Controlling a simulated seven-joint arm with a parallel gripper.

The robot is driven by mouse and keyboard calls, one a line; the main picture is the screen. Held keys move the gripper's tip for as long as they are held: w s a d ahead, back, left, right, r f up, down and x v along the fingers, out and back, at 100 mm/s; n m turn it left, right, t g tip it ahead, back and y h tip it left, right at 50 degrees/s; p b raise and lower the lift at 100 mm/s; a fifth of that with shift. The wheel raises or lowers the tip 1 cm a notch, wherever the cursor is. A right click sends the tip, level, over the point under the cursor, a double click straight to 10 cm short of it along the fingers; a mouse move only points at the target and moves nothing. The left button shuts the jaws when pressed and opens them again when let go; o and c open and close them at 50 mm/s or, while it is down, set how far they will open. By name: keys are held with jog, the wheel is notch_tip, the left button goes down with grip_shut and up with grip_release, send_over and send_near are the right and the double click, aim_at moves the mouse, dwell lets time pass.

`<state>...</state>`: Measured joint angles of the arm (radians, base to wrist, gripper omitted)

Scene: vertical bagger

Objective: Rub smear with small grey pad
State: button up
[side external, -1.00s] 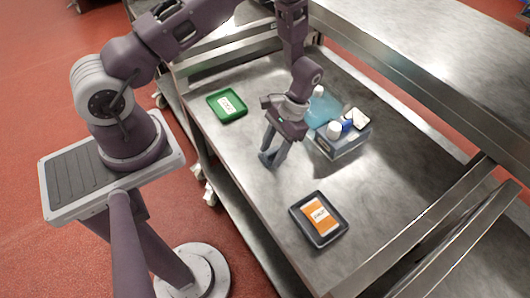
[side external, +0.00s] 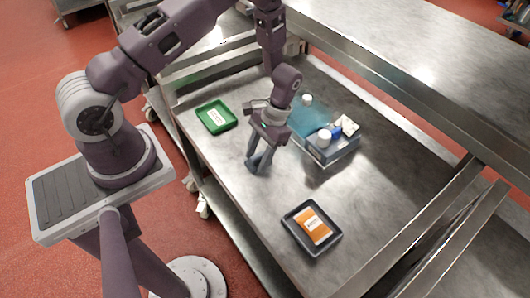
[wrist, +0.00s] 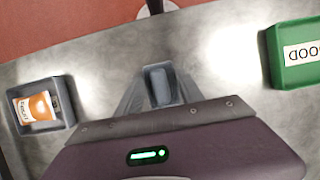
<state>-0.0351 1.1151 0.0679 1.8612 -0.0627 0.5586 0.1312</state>
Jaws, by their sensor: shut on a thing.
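My gripper (side external: 257,163) points down over the metal table (side external: 240,188), between the green tray and the dark tray. In the wrist view my gripper (wrist: 158,90) is shut on the small grey pad (wrist: 158,84), a dark grey block between the two fingers. In the side view the pad is hard to tell from the fingertips. The fingertips are low, at or just above the table; I cannot tell whether the pad touches it. I cannot make out the smear clearly; the steel has mottled, cloudy patches in both views.
A green tray (side external: 228,108) with a white label stands at the left. A dark tray (side external: 290,223) with an orange-and-white pack (side external: 313,226) stands at the front. A caddy (side external: 343,152) with white-capped containers and a blue item is right of my gripper. A steel shelf (side external: 400,60) overhangs the back.

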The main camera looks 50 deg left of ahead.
jog(key=shift+s, duration=1.95)
jog(key=shift+w+a, duration=0.25)
jog(key=shift+a, duration=0.9)
jog(key=shift+w, duration=3.45)
jog(key=shift+r, duration=4.05)
